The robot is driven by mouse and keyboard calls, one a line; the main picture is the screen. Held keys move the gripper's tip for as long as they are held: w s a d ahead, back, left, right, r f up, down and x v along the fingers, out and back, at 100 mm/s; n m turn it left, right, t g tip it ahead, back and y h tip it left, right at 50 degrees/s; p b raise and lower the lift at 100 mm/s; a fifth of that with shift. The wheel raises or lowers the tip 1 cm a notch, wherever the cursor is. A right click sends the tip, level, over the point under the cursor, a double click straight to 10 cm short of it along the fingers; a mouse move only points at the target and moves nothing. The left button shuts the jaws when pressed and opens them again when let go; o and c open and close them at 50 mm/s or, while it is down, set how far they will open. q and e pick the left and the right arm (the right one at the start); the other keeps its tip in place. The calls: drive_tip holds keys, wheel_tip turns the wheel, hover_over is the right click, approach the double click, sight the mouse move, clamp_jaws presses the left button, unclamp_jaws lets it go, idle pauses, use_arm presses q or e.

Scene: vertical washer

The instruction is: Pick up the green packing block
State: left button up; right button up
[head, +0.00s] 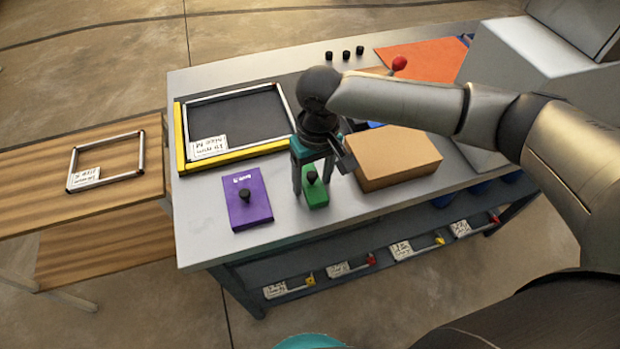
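The green packing block (316,197) lies on the grey workbench near its front edge, with a black knob (312,178) on top. My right gripper (314,182) reaches down over it from above. Its two fingers are apart, one on the left and one on the right of the knob. I cannot tell whether they touch the block or knob. The far part of the block is hidden behind the gripper. My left gripper is not in view.
A purple block (250,208) with a black knob lies left of the green block. A cardboard box (393,162) stands close on the right. A framed dark tray (180,140) with a yellow edge lies behind. The bench's front strip (285,232) is clear.

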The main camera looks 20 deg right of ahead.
clamp_jaws()
idle(0.3)
drive_tip(key=shift+r, duration=0.15)
